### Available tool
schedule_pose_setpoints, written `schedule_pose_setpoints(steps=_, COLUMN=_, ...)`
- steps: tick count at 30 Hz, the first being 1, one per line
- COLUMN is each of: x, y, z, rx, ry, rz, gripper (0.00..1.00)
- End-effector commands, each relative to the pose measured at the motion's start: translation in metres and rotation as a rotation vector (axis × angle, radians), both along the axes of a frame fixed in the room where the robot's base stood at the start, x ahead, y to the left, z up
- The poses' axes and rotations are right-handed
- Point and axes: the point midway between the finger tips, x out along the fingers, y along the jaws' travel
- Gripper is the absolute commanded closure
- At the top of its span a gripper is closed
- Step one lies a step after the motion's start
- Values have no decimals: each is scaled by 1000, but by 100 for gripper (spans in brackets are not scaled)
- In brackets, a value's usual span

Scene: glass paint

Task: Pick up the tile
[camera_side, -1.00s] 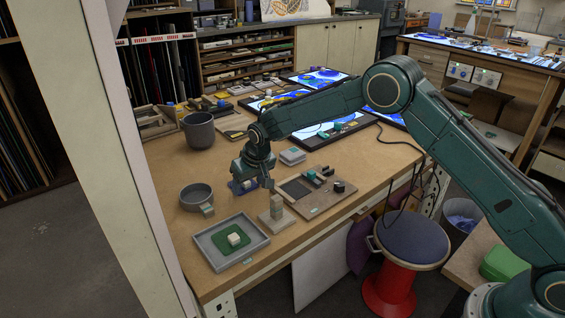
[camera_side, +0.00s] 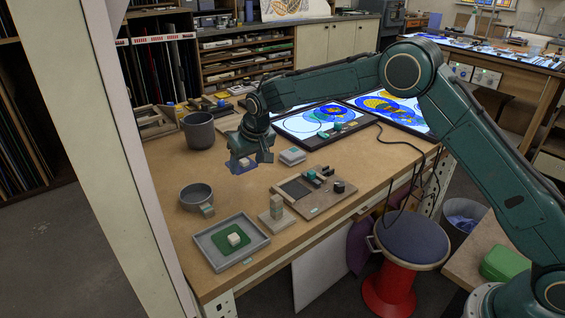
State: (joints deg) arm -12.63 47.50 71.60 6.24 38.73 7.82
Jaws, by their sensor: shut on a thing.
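My gripper (camera_side: 248,161) is shut on a flat blue tile (camera_side: 238,168), with a small pale patch showing at the fingers. The tile appears raised above the brown tabletop. The gripper points down, and the fingers partly hide the tile. Where exactly the fingers touch it is too small to see.
In front stand a grey tray (camera_side: 262,238) with a green pad and white block, a small stack of blocks (camera_side: 276,208) on a base, and a grey bowl (camera_side: 195,194). A dark cup (camera_side: 199,131) stands behind left. A wooden board (camera_side: 318,202) and pale stacked pieces (camera_side: 292,156) lie right.

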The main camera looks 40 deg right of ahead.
Motion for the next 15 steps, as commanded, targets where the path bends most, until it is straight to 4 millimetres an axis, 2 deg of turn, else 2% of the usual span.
schedule_pose_setpoints(steps=1, x=1, y=0, z=13, rx=1, ry=-5, rz=0, gripper=63)
schedule_pose_setpoints(steps=6, x=1, y=1, z=51, rx=1, ry=-6, rz=2, gripper=63)
schedule_pose_setpoints(steps=15, x=0, y=1, z=106, rx=2, ry=-3, rz=1, gripper=63)
